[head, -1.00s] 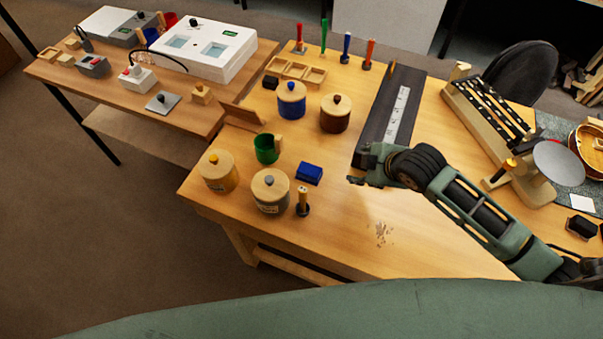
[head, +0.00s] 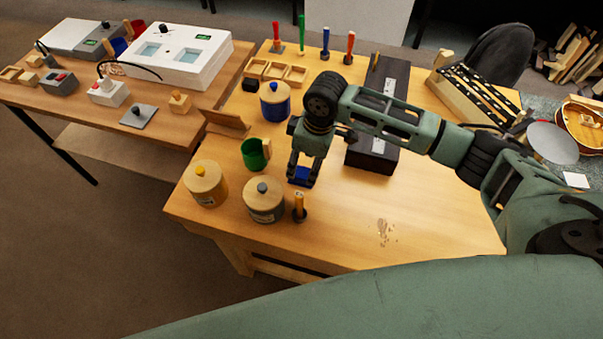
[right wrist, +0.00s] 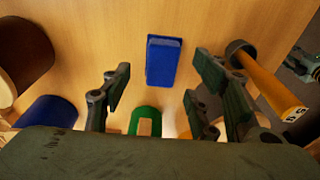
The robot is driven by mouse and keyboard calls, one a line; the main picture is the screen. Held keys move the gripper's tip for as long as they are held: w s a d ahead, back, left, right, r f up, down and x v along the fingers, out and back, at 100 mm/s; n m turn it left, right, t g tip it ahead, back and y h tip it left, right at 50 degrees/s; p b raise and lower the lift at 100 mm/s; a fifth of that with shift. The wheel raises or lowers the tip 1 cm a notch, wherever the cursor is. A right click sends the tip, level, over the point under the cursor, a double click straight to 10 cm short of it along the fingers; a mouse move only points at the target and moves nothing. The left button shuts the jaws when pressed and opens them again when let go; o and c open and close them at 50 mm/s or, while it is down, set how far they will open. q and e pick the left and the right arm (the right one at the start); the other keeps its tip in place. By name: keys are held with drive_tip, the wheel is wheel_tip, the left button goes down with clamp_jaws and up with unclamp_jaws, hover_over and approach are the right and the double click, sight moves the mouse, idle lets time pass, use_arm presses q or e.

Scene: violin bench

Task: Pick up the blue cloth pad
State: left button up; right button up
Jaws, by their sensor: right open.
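The blue cloth pad (head: 303,174) lies on the wooden bench, partly hidden by my right gripper in the head view. In the right wrist view the pad (right wrist: 163,62) lies flat and whole between the two fingers, farther off than their tips. My right gripper (head: 302,183) points down over the pad with its fingers apart, one on each side. It is open and holds nothing. Whether the fingers touch the pad cannot be told. My left gripper is not in view.
A green mug (head: 255,154) stands close left of the pad. A blue jar (head: 275,106) stands behind. The bench's front right (head: 430,215) is mostly clear.

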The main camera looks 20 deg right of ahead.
sight(303, 172)
drive_tip(key=f, duration=0.4)
drive_tip(key=shift+a+p, duration=0.35)
drive_tip(key=shift+a, duration=0.05)
drive_tip(key=shift+c, duration=0.5)
drive_tip(key=c, duration=1)
drive_tip(key=shift+c, duration=0.2)
drive_tip(key=shift+w, duration=0.1)
